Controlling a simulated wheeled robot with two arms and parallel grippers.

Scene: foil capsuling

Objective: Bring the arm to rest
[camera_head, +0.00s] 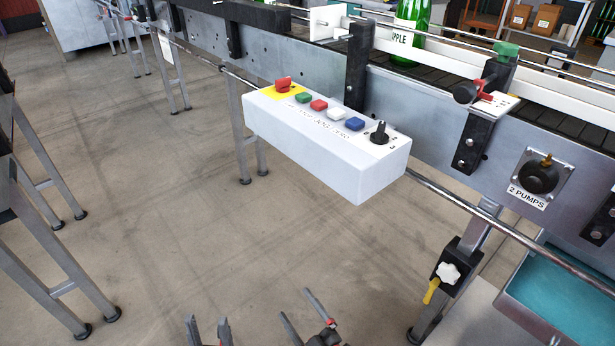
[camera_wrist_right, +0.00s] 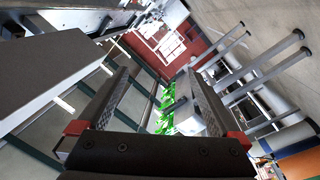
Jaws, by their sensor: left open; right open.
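My left gripper (camera_head: 208,329) shows at the bottom edge of the head view, its two fingers apart with nothing between them. My right gripper (camera_head: 304,306) is just to its right, also open and empty. Both are low over the floor, in front of and apart from the white control box (camera_head: 320,145). In the right wrist view the right gripper's two fingers (camera_wrist_right: 160,85) stand wide apart with no object held.
The control box has coloured buttons and a black knob (camera_head: 379,133). It is fixed to the conveyor (camera_head: 290,65), which carries a green bottle (camera_head: 410,30). A teal tray (camera_head: 560,290) is at lower right. Metal legs (camera_head: 40,230) stand at left. The floor (camera_head: 150,190) between is clear.

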